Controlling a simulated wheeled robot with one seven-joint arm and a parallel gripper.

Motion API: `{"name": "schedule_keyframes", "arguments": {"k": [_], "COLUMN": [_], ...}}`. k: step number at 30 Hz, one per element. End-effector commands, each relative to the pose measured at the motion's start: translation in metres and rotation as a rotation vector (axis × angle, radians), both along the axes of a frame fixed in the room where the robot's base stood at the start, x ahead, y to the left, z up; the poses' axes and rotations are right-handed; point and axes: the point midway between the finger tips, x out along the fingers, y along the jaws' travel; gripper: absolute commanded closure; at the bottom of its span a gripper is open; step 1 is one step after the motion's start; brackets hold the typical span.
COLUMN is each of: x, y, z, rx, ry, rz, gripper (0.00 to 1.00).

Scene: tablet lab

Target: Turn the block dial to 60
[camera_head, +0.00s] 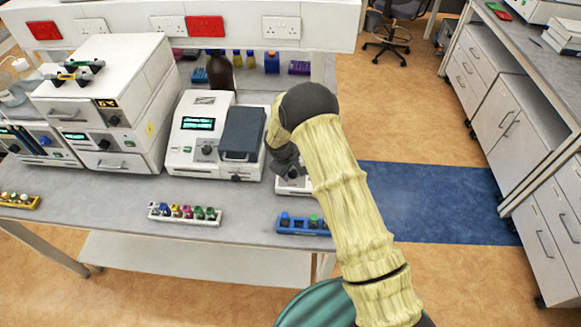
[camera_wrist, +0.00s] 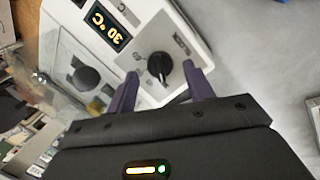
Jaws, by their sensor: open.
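The block dial (camera_wrist: 160,66) is a black round knob with a pointer ridge on a white device (camera_wrist: 183,35). In the wrist view the device's orange display (camera_wrist: 105,27) reads 30 °C, seen tilted. My gripper (camera_wrist: 160,70) is open, and its two purple fingers appear on either side of the dial. Whether they touch it I cannot tell. In the head view my gripper (camera_head: 284,160) is a dark shape over the small white device (camera_head: 292,187), which my arm mostly hides; the dial is not visible there.
A white machine with a green display (camera_head: 198,123) and grey lid stands left of the device. A blue tube rack (camera_head: 290,229) sits in front, near the bench edge. A white rack (camera_head: 163,219) holds coloured tubes. Bare bench (camera_head: 245,210) lies between the racks.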

Motion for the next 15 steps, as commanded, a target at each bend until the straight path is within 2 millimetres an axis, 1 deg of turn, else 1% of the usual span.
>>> {"name": "schedule_keyframes", "arguments": {"k": [5, 12, 14, 15], "x": [0.0018, 0.002, 0.002, 0.002], "y": [-0.0016, -0.0017, -0.0017, -0.0016], "z": [-0.0084, -0.009, -0.0089, -0.0089], "rx": [-0.001, 0.0, 0.0, 0.0], "ry": [0.001, 0.0, 0.0, 0.0], "rz": [0.0, -0.001, 0.0, 0.0], "gripper": [0.48, 0.48, 0.6, 0.67]}}
